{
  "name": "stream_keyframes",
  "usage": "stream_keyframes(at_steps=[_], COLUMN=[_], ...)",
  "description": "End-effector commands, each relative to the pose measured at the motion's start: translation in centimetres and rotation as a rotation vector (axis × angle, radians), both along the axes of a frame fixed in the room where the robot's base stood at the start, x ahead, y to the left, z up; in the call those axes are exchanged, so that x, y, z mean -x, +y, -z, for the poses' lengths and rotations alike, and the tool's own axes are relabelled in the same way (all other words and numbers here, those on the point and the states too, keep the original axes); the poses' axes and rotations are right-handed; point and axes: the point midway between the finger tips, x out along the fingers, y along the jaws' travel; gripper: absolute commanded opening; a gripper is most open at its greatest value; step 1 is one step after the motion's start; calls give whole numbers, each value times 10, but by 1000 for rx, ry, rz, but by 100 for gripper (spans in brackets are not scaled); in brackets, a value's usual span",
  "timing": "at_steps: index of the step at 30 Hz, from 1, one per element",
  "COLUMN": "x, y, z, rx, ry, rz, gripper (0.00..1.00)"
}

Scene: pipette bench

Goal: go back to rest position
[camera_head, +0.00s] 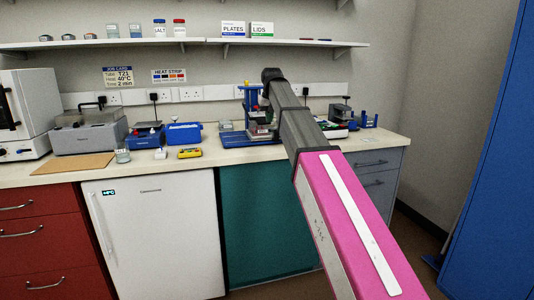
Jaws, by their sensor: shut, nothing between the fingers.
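My arm reaches from the lower right up over the bench (60,172), a pink link first and then a grey one. It ends in view at a dark joint in front of the back wall, above the middle of the bench. My gripper cannot be made out; it is hidden behind the arm or lost among the items there. A blue stand (236,141) with upright posts and small items stands just left of the arm, partly covered by it.
A white machine (22,112), a grey instrument (88,132), a blue box (184,134) and a yellow device (190,153) stand on the left of the bench. A shelf (120,43) runs above. A tall blue cabinet (492,160) stands at right, with open floor before it.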

Motion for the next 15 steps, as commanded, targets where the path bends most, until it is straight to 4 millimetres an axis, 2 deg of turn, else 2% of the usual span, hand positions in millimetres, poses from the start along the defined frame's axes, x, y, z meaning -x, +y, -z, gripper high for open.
stream_keyframes(at_steps=[1, 3, 8, 15], x=[9, 16, 37, 81], y=[-9, -20, -45, -81], z=[29, 64, 140, 243], rx=[3, 5, 10, 17], ry=[12, 25, 52, 93], rz=[9, 20, 48, 88], gripper=[0, 0, 0, 0])
